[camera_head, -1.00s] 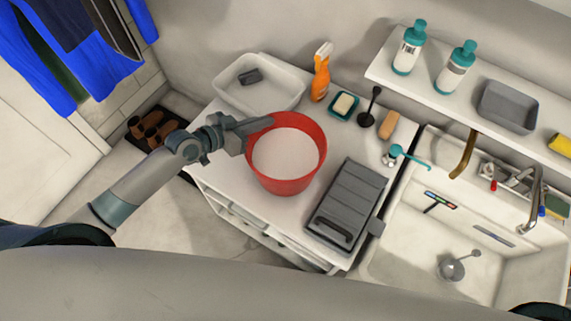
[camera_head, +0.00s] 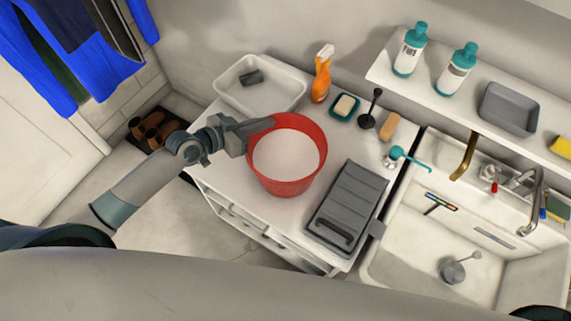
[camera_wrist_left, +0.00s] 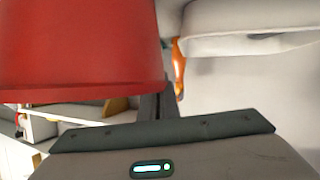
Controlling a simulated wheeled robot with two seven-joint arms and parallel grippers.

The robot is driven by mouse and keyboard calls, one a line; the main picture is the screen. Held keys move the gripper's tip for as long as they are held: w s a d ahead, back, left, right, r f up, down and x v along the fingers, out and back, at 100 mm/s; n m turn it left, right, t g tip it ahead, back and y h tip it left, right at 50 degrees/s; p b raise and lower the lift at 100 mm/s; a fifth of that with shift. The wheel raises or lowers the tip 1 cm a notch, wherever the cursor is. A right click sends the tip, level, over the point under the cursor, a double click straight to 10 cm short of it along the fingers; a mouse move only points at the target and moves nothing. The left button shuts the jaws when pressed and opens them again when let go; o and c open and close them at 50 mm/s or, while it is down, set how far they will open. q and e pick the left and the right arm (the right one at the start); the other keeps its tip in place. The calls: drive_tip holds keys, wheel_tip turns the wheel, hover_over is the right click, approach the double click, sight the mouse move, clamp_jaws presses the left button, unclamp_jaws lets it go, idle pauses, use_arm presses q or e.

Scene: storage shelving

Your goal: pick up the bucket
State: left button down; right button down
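The red bucket (camera_head: 288,187) stands upright on the white cabinet top, its open mouth up and its inside pale. My left gripper (camera_head: 258,126) reaches in from the left at the bucket's upper left rim. In the left wrist view, the bucket (camera_wrist_left: 80,45) fills the upper left. There the narrow dark fingers of my left gripper (camera_wrist_left: 160,104) are close together at the bucket's edge. They look closed on its wall, and part of them is hidden behind the bucket. My right gripper is not in view.
A white basin (camera_head: 285,105), an orange spray bottle (camera_head: 321,78) and a soap dish (camera_head: 344,107) stand behind the bucket. A grey lidded box (camera_head: 347,205) lies close to its right. The sink (camera_head: 410,260) is farther right, and a shelf (camera_head: 440,100) with bottles is above.

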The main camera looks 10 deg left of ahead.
use_arm(q)
drive_tip(key=shift+r, duration=0.1)
drive_tip(key=shift+r, duration=0.5)
drive_tip(key=s+d+r+b, duration=0.3)
drive_tip(key=s+d+r, duration=0.1)
drive_tip(key=d+r, duration=0.5)
drive_tip(key=shift+s+d+r, duration=0.4)
drive_tip(key=shift+d, duration=0.5)
